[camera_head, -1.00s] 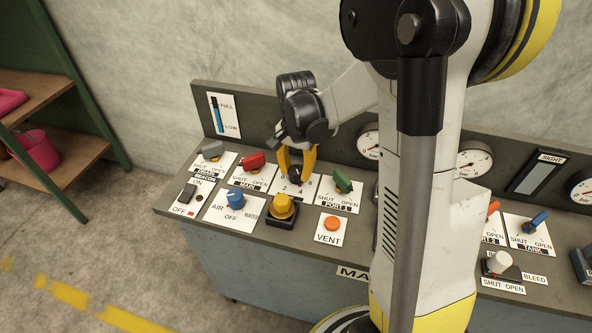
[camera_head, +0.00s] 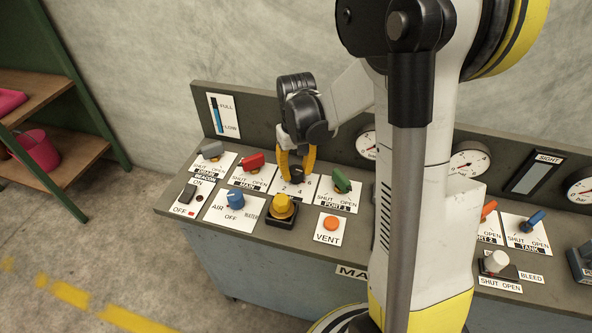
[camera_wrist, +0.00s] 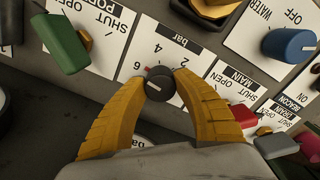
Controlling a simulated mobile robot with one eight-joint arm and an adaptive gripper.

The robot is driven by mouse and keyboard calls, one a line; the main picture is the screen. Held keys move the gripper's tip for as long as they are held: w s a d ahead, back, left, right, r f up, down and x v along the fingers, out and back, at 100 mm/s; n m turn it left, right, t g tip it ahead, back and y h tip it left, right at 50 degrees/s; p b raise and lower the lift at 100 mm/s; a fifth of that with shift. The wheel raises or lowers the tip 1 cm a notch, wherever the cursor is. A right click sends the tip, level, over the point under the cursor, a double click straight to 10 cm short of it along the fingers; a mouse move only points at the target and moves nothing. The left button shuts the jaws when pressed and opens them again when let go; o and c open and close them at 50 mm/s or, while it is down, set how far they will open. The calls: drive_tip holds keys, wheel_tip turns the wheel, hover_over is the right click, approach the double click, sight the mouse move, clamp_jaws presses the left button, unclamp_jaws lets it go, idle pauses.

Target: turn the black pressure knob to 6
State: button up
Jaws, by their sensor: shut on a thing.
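The black pressure knob (camera_wrist: 159,83) is a small round knob with a white line on its top, on a white plate (camera_wrist: 165,45) printed "2", "4", "6" and "bar". A red mark shows at the knob's edge near the 6. My gripper (camera_wrist: 160,86) has its yellow fingers closed around the knob, one tip on each side. In the head view the knob (camera_head: 297,179) is mostly hidden under my gripper (camera_head: 296,174). I cannot tell exactly which number the knob points to.
A red handle (camera_head: 252,162) stands left of the plate and a green handle (camera_head: 342,183) right of it. A yellow knob (camera_head: 283,206) and an orange vent button (camera_head: 331,224) are in front. A blue knob (camera_head: 235,199) is at the front left.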

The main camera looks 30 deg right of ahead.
sight(296, 170)
drive_tip(key=shift+n, duration=0.7)
drive_tip(key=o, duration=1.2)
drive_tip(key=shift+c, duration=0.2)
wheel_tip(296, 170, up, 12)
